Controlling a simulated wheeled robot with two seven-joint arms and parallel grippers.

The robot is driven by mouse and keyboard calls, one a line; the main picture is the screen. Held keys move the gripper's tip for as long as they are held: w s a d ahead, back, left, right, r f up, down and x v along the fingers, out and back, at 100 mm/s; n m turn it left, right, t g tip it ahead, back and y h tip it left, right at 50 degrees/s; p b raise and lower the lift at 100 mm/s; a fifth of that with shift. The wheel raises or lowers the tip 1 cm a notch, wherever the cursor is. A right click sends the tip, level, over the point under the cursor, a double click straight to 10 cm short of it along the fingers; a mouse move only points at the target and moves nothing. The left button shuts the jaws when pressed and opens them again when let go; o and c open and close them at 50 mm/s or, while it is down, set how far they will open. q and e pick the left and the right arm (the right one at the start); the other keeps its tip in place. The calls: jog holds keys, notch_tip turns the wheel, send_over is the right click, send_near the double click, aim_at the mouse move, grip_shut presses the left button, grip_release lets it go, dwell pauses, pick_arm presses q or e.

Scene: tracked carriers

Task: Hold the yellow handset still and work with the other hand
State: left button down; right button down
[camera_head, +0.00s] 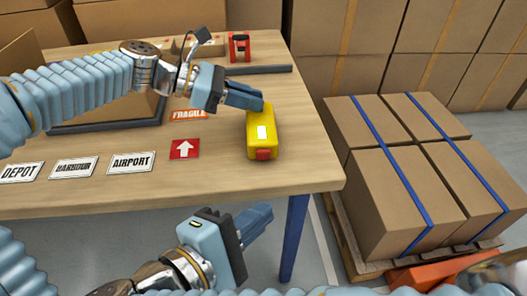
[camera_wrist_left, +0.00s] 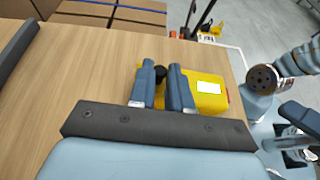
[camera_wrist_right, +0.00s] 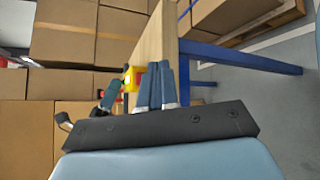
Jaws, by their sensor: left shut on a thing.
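The yellow handset (camera_head: 262,138) lies on the table, with a white label on its face and a red part at its near end. It also shows in the left wrist view (camera_wrist_left: 207,95). My left gripper (camera_head: 262,100) is at the handset's far end. In the left wrist view its fingers (camera_wrist_left: 166,75) are shut on a dark knob at that end. My right gripper (camera_head: 266,214) is in front of the table's near edge, below and apart from the handset. Its fingers (camera_wrist_right: 156,75) look closed together with nothing between them.
On the wooden table (camera_head: 220,195) lie DEPOT, HARBOUR and AIRPORT labels (camera_head: 131,162), a red arrow label (camera_head: 185,148) and a FRAGILE label (camera_head: 188,114). An open carton (camera_head: 110,112) stands under my left arm. A red tool (camera_head: 239,46) stands at the back. Strapped cartons (camera_head: 400,195) stand right.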

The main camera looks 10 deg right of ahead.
aim_at(259, 185)
jog(key=shift+n, duration=0.6)
jog(key=shift+w+d+f, duration=0.1)
jog(key=shift+w+d, duration=0.15)
jog(key=shift+w, duration=1.2)
jog(key=shift+w+d+f, duration=0.15)
jog(key=shift+w+d, duration=0.15)
jog(key=shift+w, duration=1.15)
jog(key=shift+w+d+f, duration=0.1)
jog(key=shift+w+d, duration=0.15)
jog(key=shift+w, duration=1.2)
jog(key=shift+w, duration=0.45)
jog(key=shift+w, duration=0.3)
jog(key=shift+s, duration=0.1)
jog(key=shift+s, duration=0.65)
jog(key=shift+s, duration=0.1)
